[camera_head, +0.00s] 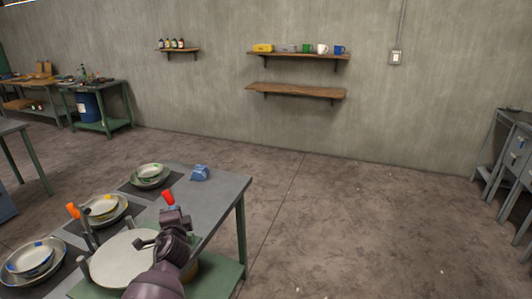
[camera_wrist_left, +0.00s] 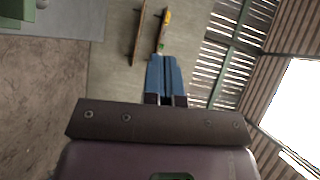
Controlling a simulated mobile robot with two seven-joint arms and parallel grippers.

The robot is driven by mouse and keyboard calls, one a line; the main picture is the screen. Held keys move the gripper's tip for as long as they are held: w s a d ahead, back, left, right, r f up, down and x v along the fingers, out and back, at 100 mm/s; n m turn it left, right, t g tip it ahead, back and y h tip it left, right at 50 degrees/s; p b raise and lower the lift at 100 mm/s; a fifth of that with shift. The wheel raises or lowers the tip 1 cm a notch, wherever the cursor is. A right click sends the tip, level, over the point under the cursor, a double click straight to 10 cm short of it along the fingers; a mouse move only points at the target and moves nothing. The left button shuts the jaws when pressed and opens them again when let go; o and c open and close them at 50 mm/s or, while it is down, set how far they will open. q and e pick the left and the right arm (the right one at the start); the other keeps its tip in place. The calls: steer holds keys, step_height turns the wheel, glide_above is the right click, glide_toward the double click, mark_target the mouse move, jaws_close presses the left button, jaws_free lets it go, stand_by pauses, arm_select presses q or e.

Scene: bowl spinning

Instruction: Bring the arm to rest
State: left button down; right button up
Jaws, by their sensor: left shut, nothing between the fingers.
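My left arm comes in at the bottom of the head view, and its gripper (camera_head: 175,214) is raised over the right side of the near work table (camera_head: 222,187). In the left wrist view the blue fingers of my left gripper (camera_wrist_left: 165,59) are together, with nothing between them. They point towards the wall and its shelves. My right gripper is in neither view.
A pale round disc (camera_head: 118,262) lies beside my arm. Stacked bowls (camera_head: 150,174), more bowls (camera_head: 103,207) and a blue item (camera_head: 200,173) are on the table. An orange-topped handle (camera_head: 73,210) stands at left. Floor to the right (camera_head: 350,230) is clear.

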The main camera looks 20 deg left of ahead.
arm_select(q)
steer(key=s+d+f+n+t+h, duration=0.1)
steer(key=s+d+f+n+h, duration=0.2)
steer(key=s+d+n+h, duration=0.45)
steer(key=s+d+f+n+g, duration=0.1)
steer(key=s+d+f+g, duration=0.1)
steer(key=s+f, duration=0.5)
steer(key=s+d+f+n+g+h, duration=0.1)
steer(key=s+d+f, duration=0.4)
steer(key=s, duration=1)
step_height(320, 180, down, 3)
steer(key=shift+d+r+g, duration=0.1)
steer(key=shift+d+g, duration=0.15)
steer(key=shift+g, duration=0.45)
steer(key=shift+s+n, duration=0.1)
steer(key=shift+n, duration=0.15)
